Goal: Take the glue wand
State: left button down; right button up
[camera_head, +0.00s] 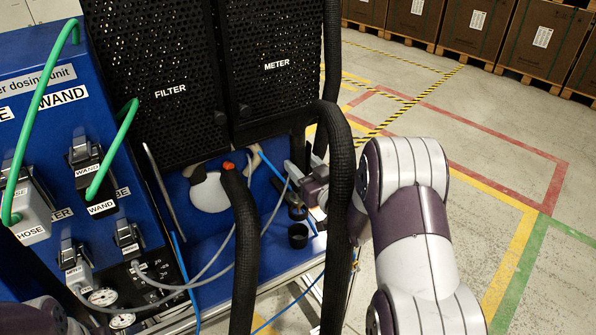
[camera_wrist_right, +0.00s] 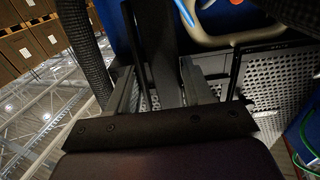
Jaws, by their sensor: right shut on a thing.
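My right arm reaches in from the right, behind a thick black hose (camera_head: 341,190). My right gripper (camera_head: 298,180) is at the blue stand below the METER panel, partly hidden by that hose. In the right wrist view, the gripper fingers (camera_wrist_right: 160,85) are shut on a dark, straight bar (camera_wrist_right: 158,40), which appears to be the glue wand's body. The wand's full shape and tip are hidden. Only a dark piece of my left arm shows at the lower left of the head view, without its gripper.
A black cup (camera_head: 298,235) stands on the blue stand (camera_head: 262,262) below the gripper. Another black hose (camera_head: 243,240) and thin cables hang close by. The blue dosing unit (camera_head: 40,90) with green hoses (camera_head: 115,150) is at left. Open floor (camera_head: 500,180) lies at right.

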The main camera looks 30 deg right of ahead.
aim_at(304, 149)
jog(key=shift+r+p, duration=1.8)
jog(key=shift+r, duration=0.85)
jog(key=shift+f, duration=0.1)
jog(key=s, duration=0.9)
jog(key=shift+d+p, duration=0.35)
jog(key=shift+p, duration=0.05)
